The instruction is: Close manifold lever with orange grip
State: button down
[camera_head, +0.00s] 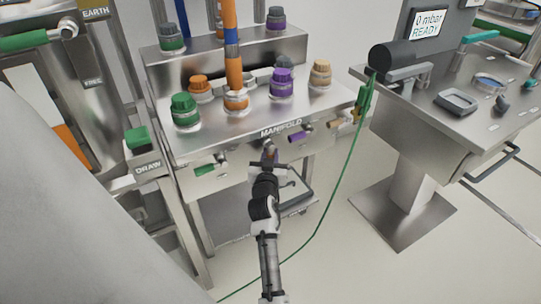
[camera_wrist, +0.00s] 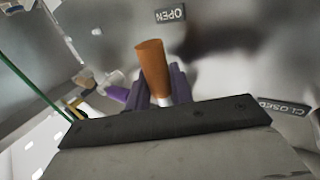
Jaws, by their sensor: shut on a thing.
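In the wrist view, the lever's orange grip (camera_wrist: 152,62) stands between the two fingers of my gripper (camera_wrist: 161,86), which is shut on it. The grip's free end comes near the OPEN plate (camera_wrist: 170,15), and the CLOSED plate (camera_wrist: 284,107) lies to the right. Both plates appear turned in this view. In the head view, my gripper (camera_head: 268,158) is at the front face of the manifold (camera_head: 230,142), below its MANIFOLD label. There my gripper and arm hide most of the orange-grip lever, and its pivot is not clear.
A green-grip lever (camera_head: 204,170) is left of my gripper; a purple-grip lever (camera_head: 298,137) and a beige-grip lever (camera_head: 336,124) are to the right. A green cable (camera_head: 338,197) hangs down at the right. A steel table (camera_head: 425,115) stands further right, with open floor between.

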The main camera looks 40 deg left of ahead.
jog(key=shift+s, duration=0.1)
jog(key=m+g+p, duration=0.1)
jog(key=m+p, duration=0.1)
jog(key=s+r+m+g+p, duration=0.1)
jog(key=m+g+p, duration=0.1)
jog(key=p, duration=0.1)
jog(key=s+a+m+g+h+p, duration=0.1)
jog(key=m+p, duration=0.1)
jog(key=shift+s+r+g, duration=0.2)
jog(key=shift+r+g, duration=0.05)
jog(key=shift+g, duration=0.15)
jog(key=shift+s+a+m+g+p, duration=0.15)
jog(key=shift+m+g+p, duration=0.35)
jog(key=shift+p, duration=0.4)
jog(key=c, duration=1.6)
grip_release()
jog(key=shift+o, duration=0.3)
jog(key=shift+s, duration=0.1)
